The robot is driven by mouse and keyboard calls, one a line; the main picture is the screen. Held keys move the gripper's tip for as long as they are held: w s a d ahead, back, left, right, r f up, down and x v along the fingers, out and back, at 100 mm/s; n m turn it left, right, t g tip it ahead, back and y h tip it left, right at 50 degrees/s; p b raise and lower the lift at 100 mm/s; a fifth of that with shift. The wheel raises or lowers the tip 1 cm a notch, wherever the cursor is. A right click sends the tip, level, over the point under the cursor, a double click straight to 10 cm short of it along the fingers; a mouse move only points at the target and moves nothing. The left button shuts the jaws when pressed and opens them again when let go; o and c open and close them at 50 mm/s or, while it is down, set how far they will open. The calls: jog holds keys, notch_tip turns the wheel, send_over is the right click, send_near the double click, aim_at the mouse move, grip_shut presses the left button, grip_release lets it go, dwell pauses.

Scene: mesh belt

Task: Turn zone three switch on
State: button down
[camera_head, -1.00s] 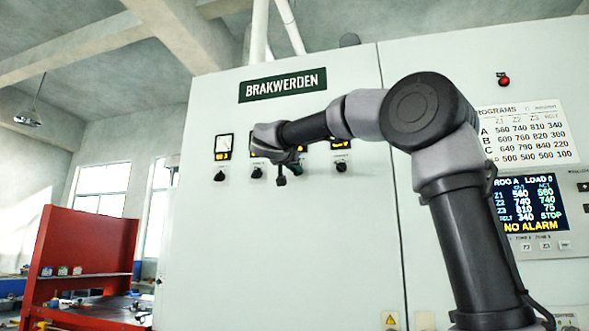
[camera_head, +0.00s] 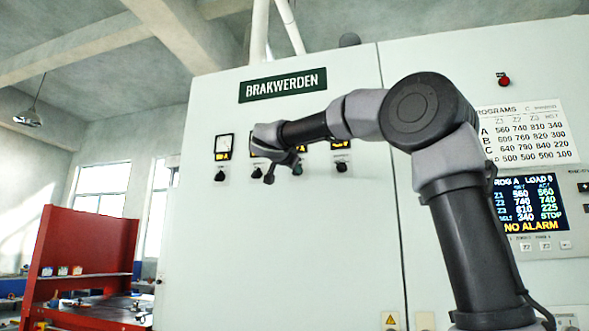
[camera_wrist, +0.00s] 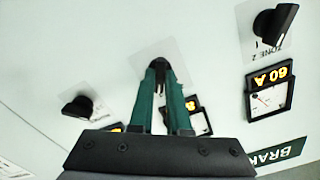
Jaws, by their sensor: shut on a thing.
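In the wrist view my gripper (camera_wrist: 161,76) has its two green fingers shut on a dark rotary switch knob (camera_wrist: 158,64) on the pale cabinet face. The fingers cover much of this knob, and its label cannot be read. It sits between the zone 2 switch (camera_wrist: 275,22), whose label shows, and another black knob (camera_wrist: 78,106). The display (camera_head: 528,205) reads Z3 810 set and 225 actual, with NO ALARM below.
The head view shows the first knob (camera_head: 220,174) at left and the last knob (camera_head: 341,168) right of my wrist. Meters sit above the knobs. A red lamp button (camera_head: 504,81) is at upper right. A red workbench (camera_head: 85,245) stands at lower left.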

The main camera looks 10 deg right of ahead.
jog(key=c, duration=0.9)
grip_release()
jog(key=v, duration=1.1)
jog(key=shift+w+d+f, duration=0.1)
jog(key=shift+d, duration=0.05)
